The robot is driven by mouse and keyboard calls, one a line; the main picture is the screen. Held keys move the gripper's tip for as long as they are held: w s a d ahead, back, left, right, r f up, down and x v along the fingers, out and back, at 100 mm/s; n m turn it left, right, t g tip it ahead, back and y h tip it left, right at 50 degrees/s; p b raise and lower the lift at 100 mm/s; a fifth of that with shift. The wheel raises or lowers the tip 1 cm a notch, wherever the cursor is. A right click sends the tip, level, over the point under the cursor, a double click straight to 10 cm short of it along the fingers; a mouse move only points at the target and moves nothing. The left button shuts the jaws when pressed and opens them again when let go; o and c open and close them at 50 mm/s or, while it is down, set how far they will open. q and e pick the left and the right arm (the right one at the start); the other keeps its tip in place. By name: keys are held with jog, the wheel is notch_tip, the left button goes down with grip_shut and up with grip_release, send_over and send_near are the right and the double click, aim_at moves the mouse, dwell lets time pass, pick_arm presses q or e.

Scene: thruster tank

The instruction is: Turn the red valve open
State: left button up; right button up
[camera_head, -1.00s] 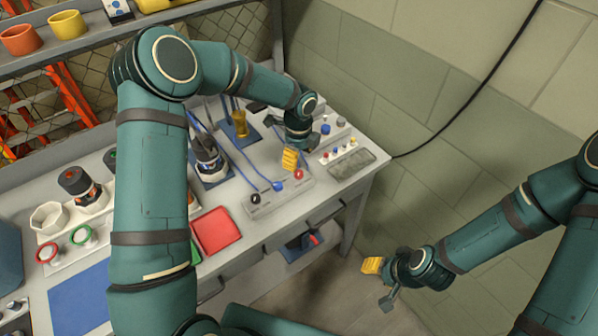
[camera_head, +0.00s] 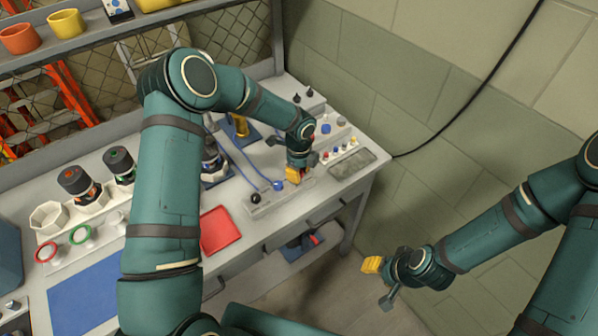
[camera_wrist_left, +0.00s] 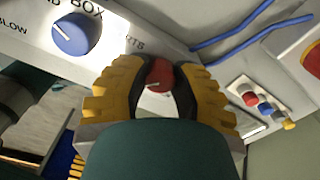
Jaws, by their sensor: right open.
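The red valve (camera_wrist_left: 159,75) is a small red knob at the right end of a pale control box (camera_head: 266,200) on the bench. In the left wrist view it lies between the two yellow fingers of my left gripper (camera_wrist_left: 160,88). Their dark inner pads are close on both sides of it; whether they press on it is not clear. In the head view my left gripper (camera_head: 293,174) points down over the box and mostly hides the valve. My right gripper (camera_head: 371,265) is open and empty, away from the bench at the lower right.
A blue knob (camera_head: 278,185) and a black knob (camera_head: 255,198) share the box; the blue one also shows in the left wrist view (camera_wrist_left: 74,33). Small coloured buttons (camera_head: 338,150) and a grey tray (camera_head: 352,164) lie to the right. A red tray (camera_head: 220,230) lies left.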

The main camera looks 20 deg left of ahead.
pick_arm(q)
grip_shut()
jog(key=n+b, duration=0.2)
jog(key=n, duration=0.1)
jog(key=shift+f+n+b, duration=0.1)
jog(key=shift+n+b, duration=0.2)
jog(key=shift+n, duration=0.1)
jog(key=n+b, duration=0.2)
jog(key=n, duration=0.1)
jog(key=shift+n, duration=0.3)
jog(key=n+b, duration=0.2)
jog(key=n, duration=0.3)
jog(key=n+b, duration=0.1)
jog(key=n, duration=0.4)
jog(key=shift+n, duration=0.3)
